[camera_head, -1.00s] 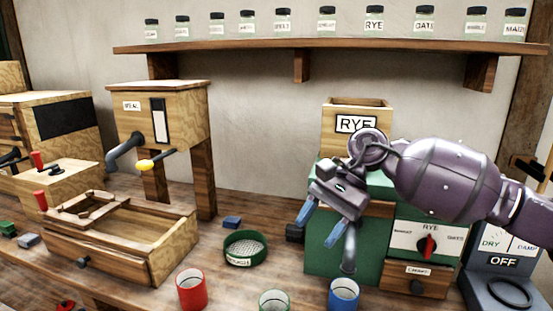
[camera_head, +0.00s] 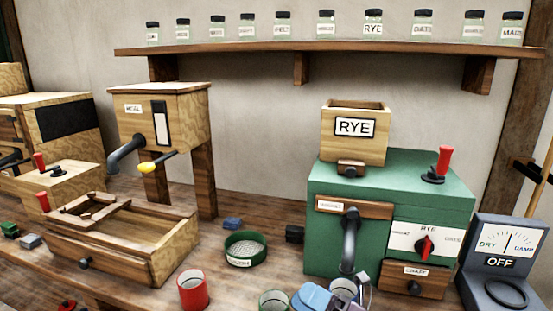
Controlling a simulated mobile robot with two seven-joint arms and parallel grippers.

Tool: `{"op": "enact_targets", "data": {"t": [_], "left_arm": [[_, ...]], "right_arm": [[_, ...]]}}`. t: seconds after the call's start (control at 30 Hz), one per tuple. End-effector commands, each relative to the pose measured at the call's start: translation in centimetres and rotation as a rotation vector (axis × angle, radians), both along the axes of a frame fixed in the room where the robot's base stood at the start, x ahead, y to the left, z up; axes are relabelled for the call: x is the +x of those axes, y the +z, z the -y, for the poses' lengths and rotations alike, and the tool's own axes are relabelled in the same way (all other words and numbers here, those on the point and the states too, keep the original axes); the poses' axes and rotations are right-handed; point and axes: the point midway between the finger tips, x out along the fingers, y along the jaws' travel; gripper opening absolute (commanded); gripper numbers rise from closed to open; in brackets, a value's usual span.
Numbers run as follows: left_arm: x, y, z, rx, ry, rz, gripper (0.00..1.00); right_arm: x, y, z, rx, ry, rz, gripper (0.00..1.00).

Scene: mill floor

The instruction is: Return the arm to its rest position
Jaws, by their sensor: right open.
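My right gripper (camera_head: 318,297) is low at the bottom edge of the head view, in front of the green mill (camera_head: 330,235). I see nothing held between the fingers. The rest of my right arm is out of view. My left gripper is not in view.
A red cup (camera_head: 192,290) and a greenish cup (camera_head: 273,301) stand left of the gripper. A round green sieve (camera_head: 246,248) lies behind them. A moisture meter (camera_head: 503,262) reading OFF is at right. Labelled jars line the shelf (camera_head: 300,50).

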Motion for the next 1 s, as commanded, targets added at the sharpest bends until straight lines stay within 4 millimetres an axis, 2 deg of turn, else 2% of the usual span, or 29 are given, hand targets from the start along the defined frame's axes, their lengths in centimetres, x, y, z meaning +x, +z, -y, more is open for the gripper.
{"op": "enact_targets", "data": {"t": [0.1, 0.27, 0.47, 0.67, 0.8, 0.9, 1.0], "left_arm": [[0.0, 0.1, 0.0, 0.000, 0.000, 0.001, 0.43], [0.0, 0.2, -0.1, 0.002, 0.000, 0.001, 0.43], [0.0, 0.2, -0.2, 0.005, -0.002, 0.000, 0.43], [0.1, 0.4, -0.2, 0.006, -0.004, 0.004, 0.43], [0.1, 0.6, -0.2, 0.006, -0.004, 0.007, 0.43], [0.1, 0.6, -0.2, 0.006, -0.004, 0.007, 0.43], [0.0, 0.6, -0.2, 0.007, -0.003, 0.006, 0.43]], "right_arm": [[-0.4, -2.6, 2.5, 0.137, -0.107, -0.255, 0.55], [-1.5, -6.7, 6.3, 0.325, -0.249, -0.581, 0.55], [-4.5, -12.4, 11.1, 0.568, -0.421, -0.946, 0.55], [-9.9, -18.5, 16.0, 0.852, -0.616, -1.296, 0.55], [-14.9, -22.3, 18.9, 1.056, -0.755, -1.503, 0.55], [-18.0, -24.1, 20.4, 1.176, -0.835, -1.607, 0.55], [-20.2, -25.2, 21.2, 1.260, -0.889, -1.672, 0.55]]}}
